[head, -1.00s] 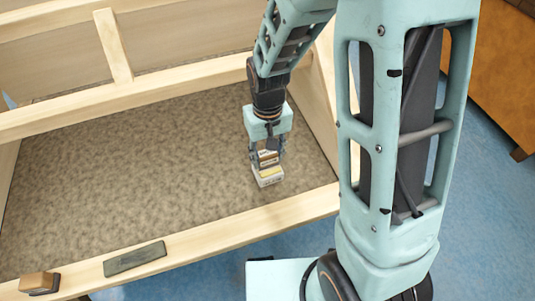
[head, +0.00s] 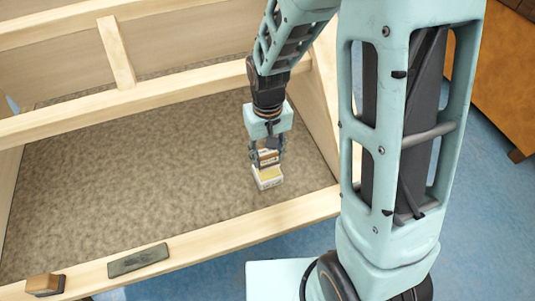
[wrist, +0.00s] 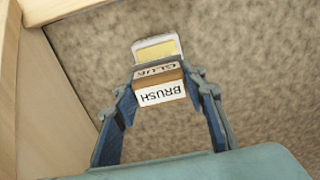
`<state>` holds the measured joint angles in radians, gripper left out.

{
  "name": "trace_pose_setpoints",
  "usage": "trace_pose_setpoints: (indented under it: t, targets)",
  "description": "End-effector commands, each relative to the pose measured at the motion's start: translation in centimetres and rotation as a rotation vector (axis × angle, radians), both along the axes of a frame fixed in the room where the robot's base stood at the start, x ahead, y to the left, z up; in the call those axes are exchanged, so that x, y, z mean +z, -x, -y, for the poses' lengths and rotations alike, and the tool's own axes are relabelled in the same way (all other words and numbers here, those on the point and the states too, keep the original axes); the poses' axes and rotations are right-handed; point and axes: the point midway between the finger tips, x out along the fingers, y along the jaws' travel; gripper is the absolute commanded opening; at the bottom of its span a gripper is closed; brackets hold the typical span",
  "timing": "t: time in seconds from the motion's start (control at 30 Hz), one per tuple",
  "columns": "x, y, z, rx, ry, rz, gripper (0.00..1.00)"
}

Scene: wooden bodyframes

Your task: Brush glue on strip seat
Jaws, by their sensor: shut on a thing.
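My gripper (head: 267,152) is shut on a brown block-like brush (head: 268,158) with a white label reading BRUSH, which also shows in the wrist view (wrist: 160,94). A dark grey rectangular patch (head: 138,260), possibly the strip seat, lies on the pale front rail.
A brown wooden block (head: 45,285) sits on the front rail (head: 215,238) at the far left. Pale timber rails and posts (head: 115,52) border the panel (head: 130,165). The panel left of the pot is clear. An orange-brown cabinet (head: 506,70) stands at the right.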

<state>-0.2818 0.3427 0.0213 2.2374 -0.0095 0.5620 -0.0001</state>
Motion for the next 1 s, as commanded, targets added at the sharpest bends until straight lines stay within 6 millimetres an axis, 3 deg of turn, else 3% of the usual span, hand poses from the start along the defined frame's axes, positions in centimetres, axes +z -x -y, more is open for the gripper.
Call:
trace_pose_setpoints:
  t: [0.5,1.0]
  targets:
    - [4.5,-0.1,0.0,0.0,0.0,0.001,0.19]
    - [4.5,0.0,0.0,0.0,0.0,0.001,0.19]
